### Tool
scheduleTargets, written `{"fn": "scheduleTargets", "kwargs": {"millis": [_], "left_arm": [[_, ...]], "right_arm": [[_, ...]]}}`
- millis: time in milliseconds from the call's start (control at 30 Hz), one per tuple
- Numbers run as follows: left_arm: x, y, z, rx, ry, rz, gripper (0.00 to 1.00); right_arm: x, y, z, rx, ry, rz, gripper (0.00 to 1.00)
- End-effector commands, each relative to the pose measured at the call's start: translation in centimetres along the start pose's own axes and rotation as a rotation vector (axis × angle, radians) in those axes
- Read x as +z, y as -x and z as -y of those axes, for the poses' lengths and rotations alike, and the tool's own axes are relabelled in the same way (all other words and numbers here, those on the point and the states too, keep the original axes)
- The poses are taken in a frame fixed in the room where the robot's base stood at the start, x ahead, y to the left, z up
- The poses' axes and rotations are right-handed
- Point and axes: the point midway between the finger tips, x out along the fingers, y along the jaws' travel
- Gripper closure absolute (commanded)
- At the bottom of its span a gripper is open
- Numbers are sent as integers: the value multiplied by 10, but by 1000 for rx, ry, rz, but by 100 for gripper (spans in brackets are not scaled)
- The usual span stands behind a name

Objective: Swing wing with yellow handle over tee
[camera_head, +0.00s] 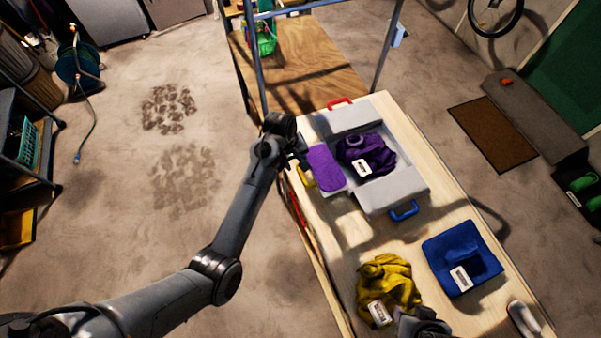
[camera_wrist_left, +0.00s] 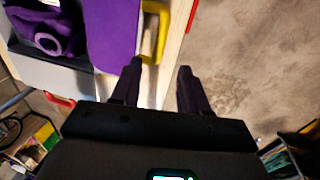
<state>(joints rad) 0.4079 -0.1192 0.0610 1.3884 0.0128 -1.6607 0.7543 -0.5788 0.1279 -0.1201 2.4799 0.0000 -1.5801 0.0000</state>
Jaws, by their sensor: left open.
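A grey folding board lies on the wooden table. Its yellow handle (camera_head: 306,177) is on the left wing (camera_head: 335,186), which lies flat with a flat purple part of the tee on it. The rest of the purple tee (camera_head: 350,150), with a white label, lies bunched in the middle. My left gripper (camera_head: 299,154) is open at the wing's outer edge. In the left wrist view, its fingertips (camera_wrist_left: 160,68) are close to the near end of the yellow handle (camera_wrist_left: 155,30); contact cannot be told. My right gripper (camera_head: 425,322) shows partly at the bottom edge; its fingers are unclear.
The board's red handle (camera_head: 340,103) is at the back and its blue handle (camera_head: 405,211) at the front. A yellow cloth (camera_head: 390,280) and a folded blue cloth (camera_head: 457,250) lie nearer on the table. A metal frame post (camera_head: 257,65) stands behind my left gripper. Floor left is open.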

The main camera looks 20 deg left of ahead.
Motion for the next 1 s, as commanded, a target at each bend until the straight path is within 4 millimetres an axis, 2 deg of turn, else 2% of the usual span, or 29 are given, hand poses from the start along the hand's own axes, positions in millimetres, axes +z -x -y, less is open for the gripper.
{"fn": "scheduleTargets", "kwargs": {"millis": [300, 500, 700, 1000], "left_arm": [[1, -52, 1, -2, 0, 2, 56], [1, -78, 1, -2, -1, 1, 56], [1, -89, 1, -1, 0, 1, 56], [1, -91, 1, 0, 0, 0, 56]], "right_arm": [[1, -2, 0, -1, -2, -1, 56], [1, -5, 2, -5, -6, -2, 56], [1, -6, 3, -8, -10, -2, 56], [2, -6, 3, -8, -10, -1, 56]]}}
